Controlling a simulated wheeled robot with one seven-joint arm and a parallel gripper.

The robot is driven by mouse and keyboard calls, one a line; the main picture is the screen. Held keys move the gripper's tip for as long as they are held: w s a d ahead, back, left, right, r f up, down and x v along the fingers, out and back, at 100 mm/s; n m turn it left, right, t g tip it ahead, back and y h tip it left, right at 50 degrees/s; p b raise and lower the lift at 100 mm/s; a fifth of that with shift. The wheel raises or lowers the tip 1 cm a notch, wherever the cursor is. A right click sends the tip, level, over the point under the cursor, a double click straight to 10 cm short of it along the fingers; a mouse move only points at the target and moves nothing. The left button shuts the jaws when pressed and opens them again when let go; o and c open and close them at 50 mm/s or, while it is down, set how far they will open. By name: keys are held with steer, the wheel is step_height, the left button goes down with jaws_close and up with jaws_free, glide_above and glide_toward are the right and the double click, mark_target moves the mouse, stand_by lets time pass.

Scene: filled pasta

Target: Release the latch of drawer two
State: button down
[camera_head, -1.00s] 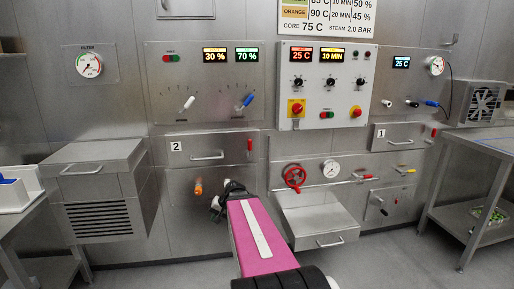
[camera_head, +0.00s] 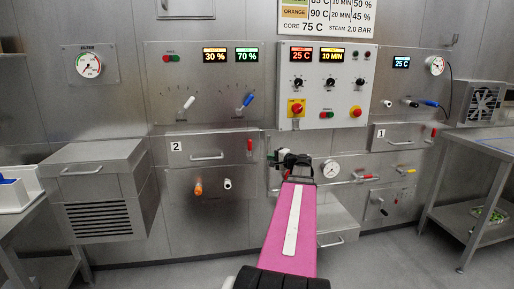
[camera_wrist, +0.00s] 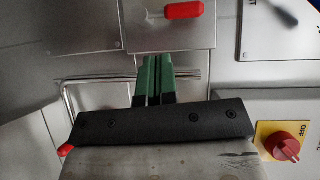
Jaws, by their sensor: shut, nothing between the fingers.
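Drawer two (camera_head: 190,149) is a steel front on the wall with a "2" label and a bar handle (camera_head: 207,156). Its red latch lever (camera_head: 249,145) stands upright at the front's right end. The lever also shows at the top of the wrist view (camera_wrist: 183,10), lying sideways there. My gripper (camera_head: 276,158) is to the right of the latch and slightly lower, apart from it. In the wrist view its green fingers (camera_wrist: 153,68) are together with nothing between them. They do not touch the lever.
A control panel with a red knob on a yellow plate (camera_head: 296,108) is above my gripper. A pipe (camera_wrist: 66,95) and a gauge (camera_head: 331,168) are close by; my gripper covers the red wheel. An orange knob (camera_head: 198,187) and a white knob (camera_head: 228,184) are below drawer two.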

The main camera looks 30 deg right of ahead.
steer(key=shift+m+t+h, duration=0.3)
steer(key=shift+m+t, duration=0.2)
steer(key=shift+t, duration=0.2)
steer(key=d+r, duration=0.1)
steer(key=d, duration=0.1)
steer(key=s+d+r, duration=0.1)
steer(key=d, duration=0.1)
steer(key=shift+s+r, duration=0.1)
steer(key=shift+r, duration=0.2)
glide_toward(249, 149)
steer(key=w+d+r, duration=0.2)
steer(key=w+d, duration=0.2)
steer(key=w, duration=0.1)
steer(key=shift+w+a, duration=0.55)
steer(key=shift+a, duration=0.3)
steer(key=shift+w+a, duration=0.55)
steer(key=shift+a, duration=0.35)
